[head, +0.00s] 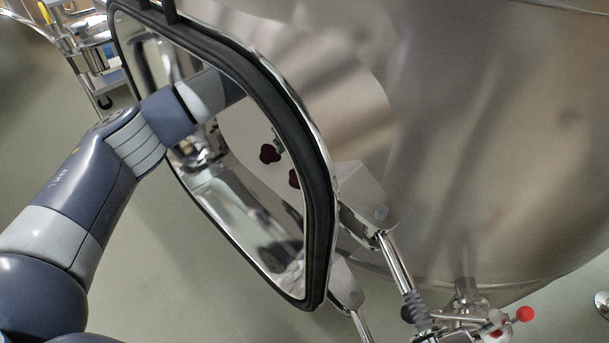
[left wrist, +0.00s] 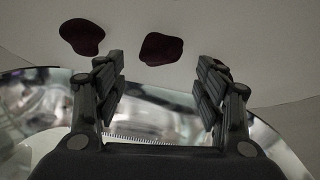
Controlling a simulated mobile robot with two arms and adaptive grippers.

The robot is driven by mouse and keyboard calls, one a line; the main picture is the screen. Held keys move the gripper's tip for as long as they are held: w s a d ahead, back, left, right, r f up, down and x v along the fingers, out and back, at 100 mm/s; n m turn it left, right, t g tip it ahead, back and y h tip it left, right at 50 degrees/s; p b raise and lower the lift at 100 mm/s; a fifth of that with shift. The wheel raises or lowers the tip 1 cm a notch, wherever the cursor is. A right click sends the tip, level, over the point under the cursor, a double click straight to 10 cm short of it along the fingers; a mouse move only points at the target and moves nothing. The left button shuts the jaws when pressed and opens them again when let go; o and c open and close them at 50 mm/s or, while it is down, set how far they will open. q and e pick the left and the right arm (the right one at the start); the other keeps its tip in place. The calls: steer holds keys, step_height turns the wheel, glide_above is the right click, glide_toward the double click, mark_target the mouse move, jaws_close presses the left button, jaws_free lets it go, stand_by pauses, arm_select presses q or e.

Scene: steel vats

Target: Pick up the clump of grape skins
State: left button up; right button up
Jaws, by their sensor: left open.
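In the left wrist view one clump (left wrist: 82,37) is at the upper left, beyond the left finger. The other clump (left wrist: 160,49) lies ahead of the gap between the fingers. My left gripper (left wrist: 157,75) is open and empty, with its fingers apart on either side of that gap. In the head view my left arm passes into the frame, and the gripper is largely hidden. My right gripper is not visible.
The hatch frame (head: 318,210) has a thick black gasket and shiny metal close around my left arm. The large steel vat (head: 480,130) fills the right. A valve with a red knob (head: 525,314) is at lower right. A trolley (head: 95,55) stands at upper left.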

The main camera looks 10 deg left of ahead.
arm_select(q)
steer(key=f, duration=0.7)
steer(key=shift+d+f+b, duration=0.25)
steer(key=shift+f+b, duration=0.05)
steer(key=shift+f, duration=0.05)
steer(key=shift+w+f, duration=0.1)
steer(key=shift+f, duration=0.15)
steer(key=c, duration=0.7)
steer(key=shift+c, duration=0.7)
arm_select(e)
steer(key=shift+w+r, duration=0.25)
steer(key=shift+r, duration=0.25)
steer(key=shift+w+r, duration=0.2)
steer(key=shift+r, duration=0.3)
